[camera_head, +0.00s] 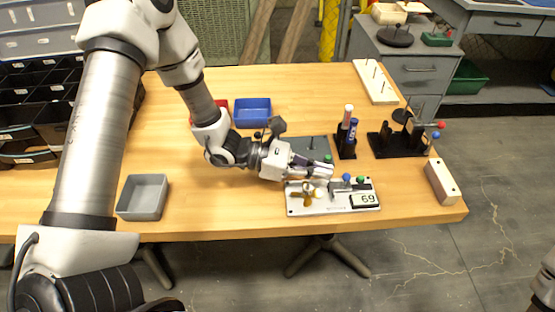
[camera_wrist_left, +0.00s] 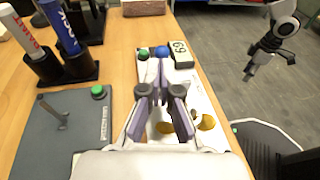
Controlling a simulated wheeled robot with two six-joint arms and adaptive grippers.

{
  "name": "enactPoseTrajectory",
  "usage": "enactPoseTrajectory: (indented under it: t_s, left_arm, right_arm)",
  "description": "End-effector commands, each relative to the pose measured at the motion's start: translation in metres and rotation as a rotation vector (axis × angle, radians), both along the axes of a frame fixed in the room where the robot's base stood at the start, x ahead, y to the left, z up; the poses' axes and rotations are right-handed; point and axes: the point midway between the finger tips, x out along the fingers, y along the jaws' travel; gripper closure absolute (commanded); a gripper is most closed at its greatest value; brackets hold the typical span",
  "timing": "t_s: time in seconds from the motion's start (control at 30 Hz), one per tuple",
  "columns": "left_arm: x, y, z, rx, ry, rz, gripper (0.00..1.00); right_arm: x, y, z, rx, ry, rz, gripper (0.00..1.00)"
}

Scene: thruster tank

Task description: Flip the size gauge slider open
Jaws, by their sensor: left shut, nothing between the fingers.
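The size gauge is a white plate (camera_head: 335,206) near the table's front edge, with a display reading 69 (camera_head: 364,199), blue and green knobs and brass-coloured parts (camera_head: 307,196). The wrist view shows its display (camera_wrist_left: 181,53), blue knob (camera_wrist_left: 162,52) and brass parts (camera_wrist_left: 205,122), partly behind my fingers. I cannot tell which part is the slider. My left gripper (camera_head: 332,172) is shut and empty over the gauge's back left part; contact is unclear. It also shows in the wrist view (camera_wrist_left: 162,92). My right gripper (camera_wrist_left: 248,76) is small, off the table; its jaws are unclear.
A grey plate with a green button (camera_wrist_left: 98,91) and a holder with two markers (camera_head: 347,140) stand behind the gauge. A black stand (camera_head: 397,146) and a wooden block (camera_head: 441,181) are to the right. A grey tray (camera_head: 143,197) is at left. The table between is clear.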

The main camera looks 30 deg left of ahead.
Motion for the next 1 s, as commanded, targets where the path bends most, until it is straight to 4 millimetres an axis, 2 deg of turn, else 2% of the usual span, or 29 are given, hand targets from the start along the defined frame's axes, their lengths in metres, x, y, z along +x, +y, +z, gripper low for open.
enactPoseTrajectory:
  t_s: [0.03,0.3,0.5,0.63,1.0]
  left_arm:
    - [0.001,0.006,0.007,-0.002,-0.002,0.002,1.00]
    - [-0.021,0.061,0.019,-0.007,-0.003,0.005,1.00]
    - [-0.033,0.088,0.025,-0.004,-0.003,0.001,1.00]
    - [-0.036,0.095,0.023,-0.001,-0.001,0.000,1.00]
    - [-0.037,0.096,0.022,0.000,-0.001,-0.002,1.00]
  right_arm:
    - [0.000,0.000,0.008,0.000,0.000,0.001,0.55]
    - [0.000,0.000,0.018,0.000,0.000,0.000,0.55]
    - [0.000,0.000,0.030,0.000,0.000,0.001,0.55]
    - [0.000,0.000,0.032,0.000,0.000,0.001,0.55]
    - [0.000,0.000,0.031,0.000,0.001,0.000,0.55]
